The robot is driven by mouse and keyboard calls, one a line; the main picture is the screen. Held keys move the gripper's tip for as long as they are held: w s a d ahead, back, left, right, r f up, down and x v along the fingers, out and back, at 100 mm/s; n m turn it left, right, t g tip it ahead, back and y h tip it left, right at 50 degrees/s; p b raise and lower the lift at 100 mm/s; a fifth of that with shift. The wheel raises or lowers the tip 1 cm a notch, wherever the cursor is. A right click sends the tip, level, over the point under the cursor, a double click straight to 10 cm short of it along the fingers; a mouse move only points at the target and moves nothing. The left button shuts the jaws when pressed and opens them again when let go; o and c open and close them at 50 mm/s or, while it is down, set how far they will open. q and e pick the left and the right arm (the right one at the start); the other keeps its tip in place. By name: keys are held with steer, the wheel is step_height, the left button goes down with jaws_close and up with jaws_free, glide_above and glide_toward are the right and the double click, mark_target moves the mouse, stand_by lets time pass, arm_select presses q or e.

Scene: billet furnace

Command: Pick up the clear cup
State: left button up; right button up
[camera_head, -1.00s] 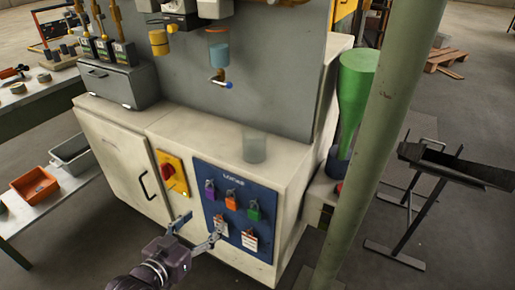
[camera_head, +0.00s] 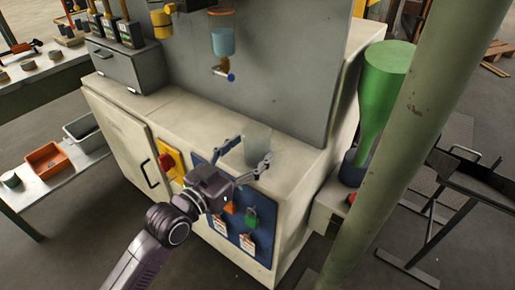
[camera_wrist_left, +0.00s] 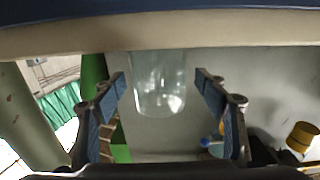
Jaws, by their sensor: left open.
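The clear cup (camera_head: 257,143) stands upright on the beige cabinet top (camera_head: 185,116), near its front edge. It is see-through and faint. My left gripper (camera_head: 250,156) is open in front of the cup, with one finger towards each side of it. In the left wrist view, the cup (camera_wrist_left: 159,84) shows between the two open fingers (camera_wrist_left: 163,95), and the fingers look apart from it. My right gripper is not in view.
A grey back panel (camera_head: 290,60) rises behind the cup, with a blue-filled container and tap (camera_head: 223,42) on it. A green funnel-shaped vessel (camera_head: 380,85) and a green post (camera_head: 410,140) stand at the right. Padlocks hang on the blue front board (camera_head: 262,240).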

arm_select(q)
steer(key=shift+x, duration=1.45)
steer(key=shift+c, duration=0.6)
steer(key=c, duration=1.1)
steer(key=shift+c, duration=0.2)
